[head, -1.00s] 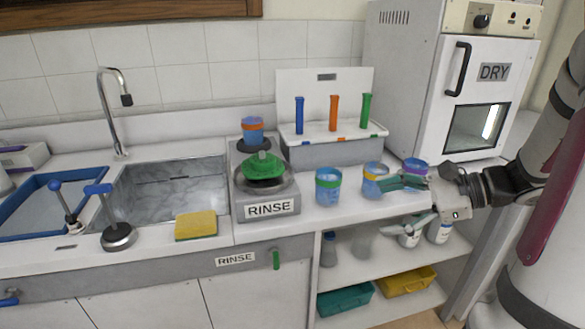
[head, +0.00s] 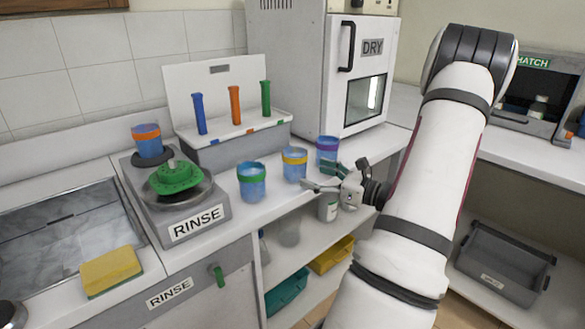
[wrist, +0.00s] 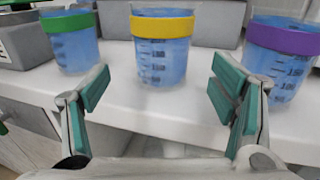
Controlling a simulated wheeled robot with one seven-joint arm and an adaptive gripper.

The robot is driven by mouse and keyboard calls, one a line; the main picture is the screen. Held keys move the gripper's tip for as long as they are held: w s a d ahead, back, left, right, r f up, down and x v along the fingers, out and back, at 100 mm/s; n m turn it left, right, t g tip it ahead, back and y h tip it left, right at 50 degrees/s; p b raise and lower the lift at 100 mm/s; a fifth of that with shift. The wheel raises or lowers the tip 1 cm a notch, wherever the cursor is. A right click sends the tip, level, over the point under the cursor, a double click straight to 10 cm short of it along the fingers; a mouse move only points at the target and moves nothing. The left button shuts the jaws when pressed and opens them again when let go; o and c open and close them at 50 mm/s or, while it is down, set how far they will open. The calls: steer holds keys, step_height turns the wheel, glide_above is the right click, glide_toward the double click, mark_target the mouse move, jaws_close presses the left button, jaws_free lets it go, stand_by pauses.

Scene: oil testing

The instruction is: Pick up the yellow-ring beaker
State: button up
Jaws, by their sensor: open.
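The yellow-ring beaker (head: 294,166) stands upright on the white counter, a clear blue-tinted cup with a yellow band at its rim. In the wrist view the yellow-ring beaker (wrist: 162,48) is centred beyond the fingertips. My gripper (head: 318,176) is at the counter's front edge, just right of and in front of that beaker in the head view. In the wrist view my gripper (wrist: 160,88) is open with green-padded fingers spread wide. Nothing is between them, and the beaker is apart from both.
A green-ring beaker (head: 251,183) stands left of the yellow one, and a purple-ring beaker (head: 327,152) stands right, near my gripper. The RINSE unit (head: 200,222), tube rack (head: 235,148) and DRY oven (head: 365,85) stand around them. Shelves with bins lie below.

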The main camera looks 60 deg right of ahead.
mark_target(305, 168)
steer(key=shift+w+r, duration=0.15)
steer(key=shift+w, duration=1.65)
steer(key=shift+w+r, duration=0.1)
steer(key=shift+w, duration=1.65)
steer(key=c, duration=1.3)
